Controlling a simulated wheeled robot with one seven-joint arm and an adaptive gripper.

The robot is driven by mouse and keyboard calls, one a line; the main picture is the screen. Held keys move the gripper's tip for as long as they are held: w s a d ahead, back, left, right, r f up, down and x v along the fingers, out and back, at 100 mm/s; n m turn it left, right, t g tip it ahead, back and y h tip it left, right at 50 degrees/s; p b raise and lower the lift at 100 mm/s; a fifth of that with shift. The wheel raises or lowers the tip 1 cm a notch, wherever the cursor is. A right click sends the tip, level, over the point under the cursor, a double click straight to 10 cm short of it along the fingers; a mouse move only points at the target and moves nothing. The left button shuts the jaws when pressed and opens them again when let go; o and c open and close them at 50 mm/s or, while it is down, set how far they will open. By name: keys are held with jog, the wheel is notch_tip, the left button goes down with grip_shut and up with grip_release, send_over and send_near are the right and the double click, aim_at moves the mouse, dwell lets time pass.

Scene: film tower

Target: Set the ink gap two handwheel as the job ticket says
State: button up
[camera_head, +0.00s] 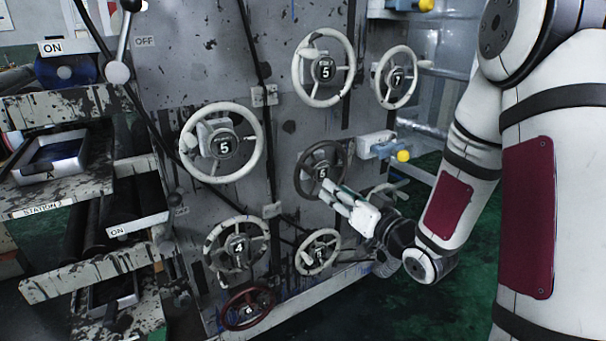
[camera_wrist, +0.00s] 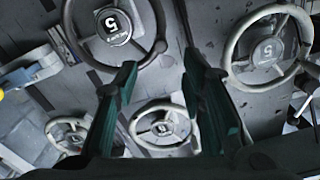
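Several handwheels with numbered hubs are on a grey machine panel; the lettering is too small to tell which is ink gap two. A dark-rimmed wheel (camera_head: 322,172) in the middle reads 5. It also appears at upper left, upside down, in the wrist view (camera_wrist: 112,27). My gripper (camera_head: 336,195) is just below and beside it, pointing at the panel. In the wrist view my gripper (camera_wrist: 161,62) is open, with nothing between its fingers. A pale wheel (camera_wrist: 268,50) reading 5 is to the right there, and another pale wheel (camera_wrist: 162,128) shows between the fingers. I cannot make out a job ticket.
Other pale wheels read 5 (camera_head: 324,70), 7 (camera_head: 397,77), 5 (camera_head: 223,146) and 4 (camera_head: 238,248). A red-rimmed wheel (camera_head: 248,310) is lowest. A yellow-knobbed lever (camera_head: 403,156) juts out near my arm. Green floor (camera_head: 425,310) is clear at right.

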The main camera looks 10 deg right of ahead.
aim_at(307, 170)
jog(key=b+x, duration=0.2)
jog(key=x, duration=1.1)
jog(key=shift+w+a, duration=0.1)
grip_shut()
